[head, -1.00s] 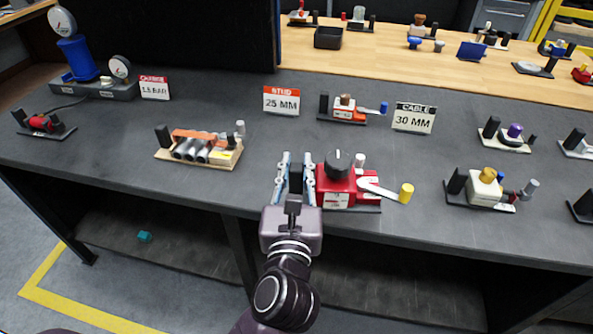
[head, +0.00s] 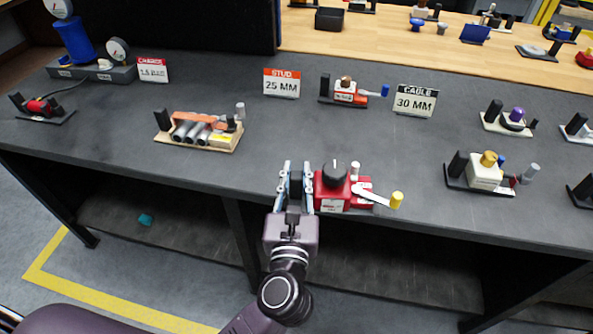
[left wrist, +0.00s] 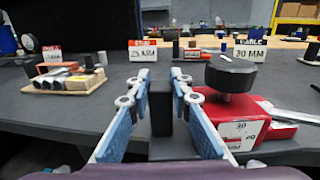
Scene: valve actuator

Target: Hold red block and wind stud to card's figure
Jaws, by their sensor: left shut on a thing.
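The red block (head: 331,190), with a black knob (head: 333,172) on top and a white lever (head: 372,195) ending in a yellow tip, stands at the bench's front edge. In the left wrist view the red block (left wrist: 228,118) has a white label that seems to read 30. My left gripper (head: 296,166) comes from the front and is shut on the black post (left wrist: 161,110) just left of the block. The red-topped STUD card (head: 281,83) reads 25 MM and stands behind. My right gripper is not in view.
A small red unit (head: 345,92) with a blue-tipped lever and the CABLE card (head: 414,101), 30 MM, stand behind. A wooden rack of tubes (head: 199,131) is to the left, a cream block (head: 485,171) to the right.

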